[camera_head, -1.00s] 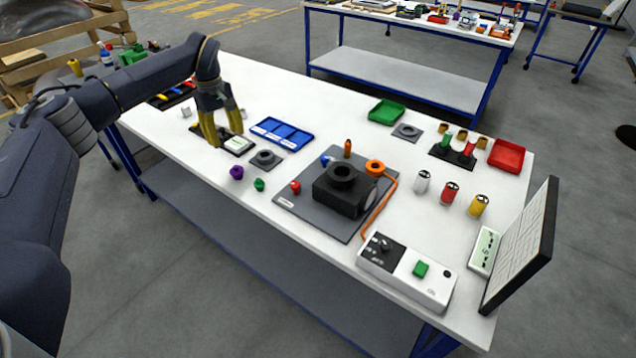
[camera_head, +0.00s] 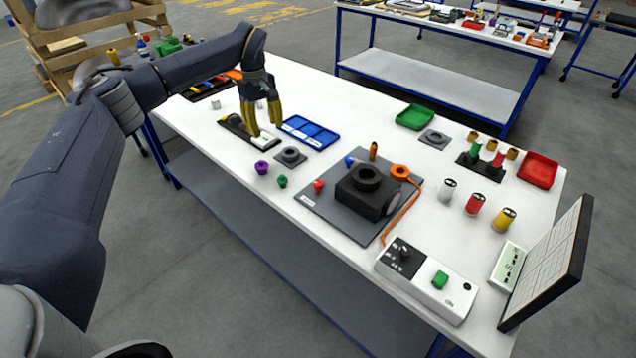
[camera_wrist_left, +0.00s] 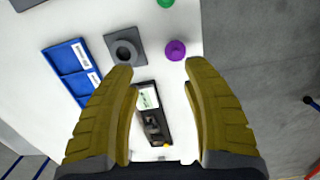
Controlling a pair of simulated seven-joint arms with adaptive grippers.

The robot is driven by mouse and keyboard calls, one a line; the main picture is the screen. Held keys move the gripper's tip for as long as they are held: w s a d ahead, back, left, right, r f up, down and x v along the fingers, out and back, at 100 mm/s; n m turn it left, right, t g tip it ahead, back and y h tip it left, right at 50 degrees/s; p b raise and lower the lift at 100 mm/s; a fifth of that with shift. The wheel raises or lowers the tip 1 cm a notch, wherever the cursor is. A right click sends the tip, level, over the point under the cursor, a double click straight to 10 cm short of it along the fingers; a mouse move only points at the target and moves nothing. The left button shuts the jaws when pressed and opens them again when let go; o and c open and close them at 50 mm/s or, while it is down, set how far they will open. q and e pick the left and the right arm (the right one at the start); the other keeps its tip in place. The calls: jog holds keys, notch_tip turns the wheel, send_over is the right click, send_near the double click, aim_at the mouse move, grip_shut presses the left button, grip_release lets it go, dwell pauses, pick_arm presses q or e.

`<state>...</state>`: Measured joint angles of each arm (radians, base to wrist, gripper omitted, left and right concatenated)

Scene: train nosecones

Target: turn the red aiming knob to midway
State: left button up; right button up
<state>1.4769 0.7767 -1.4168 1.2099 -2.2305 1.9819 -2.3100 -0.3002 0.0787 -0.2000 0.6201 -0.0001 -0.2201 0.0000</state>
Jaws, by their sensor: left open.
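A small red knob (camera_head: 318,187) stands at the left edge of a dark grey plate (camera_head: 330,221). A black block (camera_head: 363,190) with a round ring on top sits on that plate. A blue knob (camera_head: 350,161) is also there. My left gripper (camera_head: 266,126) is open and empty, pointing down over a black device with a pale label (camera_head: 262,138), well to the left of the red knob. In the left wrist view, its yellow fingers (camera_wrist_left: 158,75) are spread apart with that device (camera_wrist_left: 153,125) showing between them. The red knob is out of the wrist view. My right gripper is not seen.
A purple knob (camera_head: 262,168), a green knob (camera_head: 282,181) and a grey ring base (camera_head: 291,155) lie between gripper and plate. A blue tray (camera_head: 310,132) is behind. A white control box (camera_head: 427,281) with an orange cable and a tilted panel (camera_head: 548,262) stand at right.

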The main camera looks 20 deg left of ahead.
pick_arm(q)
jog(key=d+r+m+g+h, duration=0.1)
jog(key=d+r+g+h, duration=0.15)
jog(key=d, duration=1.05)
send_near(318, 183)
jog(key=shift+m, duration=0.3)
jog(key=x, duration=1)
grip_shut()
jog(key=shift+f, duration=0.1)
